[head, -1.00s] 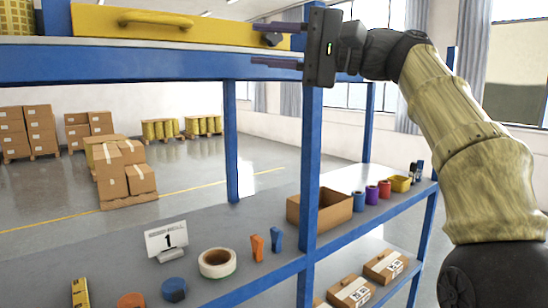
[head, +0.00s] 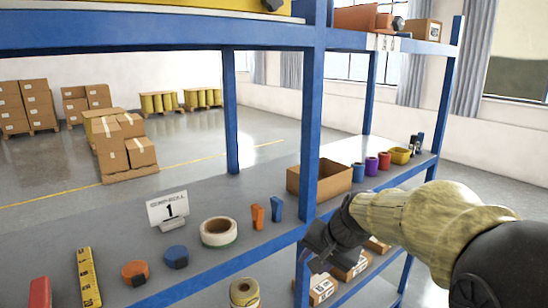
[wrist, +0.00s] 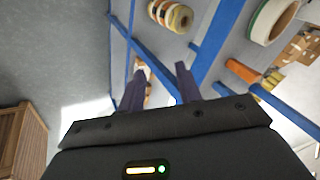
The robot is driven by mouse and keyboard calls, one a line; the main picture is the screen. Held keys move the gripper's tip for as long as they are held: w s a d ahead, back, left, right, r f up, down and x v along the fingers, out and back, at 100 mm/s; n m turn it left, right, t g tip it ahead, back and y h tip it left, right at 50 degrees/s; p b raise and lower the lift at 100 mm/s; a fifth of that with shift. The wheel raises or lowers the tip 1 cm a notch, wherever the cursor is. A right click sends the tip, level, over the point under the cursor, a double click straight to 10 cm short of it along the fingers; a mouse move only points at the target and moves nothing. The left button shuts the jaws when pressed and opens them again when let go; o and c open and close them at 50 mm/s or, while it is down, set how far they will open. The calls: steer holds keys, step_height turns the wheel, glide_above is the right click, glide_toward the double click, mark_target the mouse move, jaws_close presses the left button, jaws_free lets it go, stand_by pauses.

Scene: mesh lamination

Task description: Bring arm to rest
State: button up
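My arm (head: 435,215) comes in from the lower right of the head view, with a tan sleeve and dark joints. It is lowered and reaches left toward the blue rack. My gripper shows there as a dark shape in front of the rack's middle post, its fingers hard to make out. In the wrist view, the two dark purple fingers of my gripper (wrist: 160,85) stand apart with nothing held between them. Past them are blue rack beams and the floor.
The blue shelf rack (head: 312,130) stands close ahead. Its middle shelf holds a tape roll (head: 219,232), a number sign (head: 168,210), an open cardboard box (head: 333,177) and small tools. A yellow roll (head: 244,292) sits lower. A wooden crate (wrist: 18,140) shows in the wrist view.

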steer(key=s+d+f+n+g+h, duration=0.1)
steer(key=s+d+f+n, duration=0.1)
steer(key=s+f, duration=0.5)
steer(key=s+d+f+n+g+h, duration=0.1)
steer(key=s+d+f+n+h, duration=0.1)
steer(key=s+f, duration=0.5)
steer(key=shift+s+d+n+h, duration=0.3)
steer(key=shift+s+d+n, duration=0.4)
steer(key=shift+d, duration=0.4)
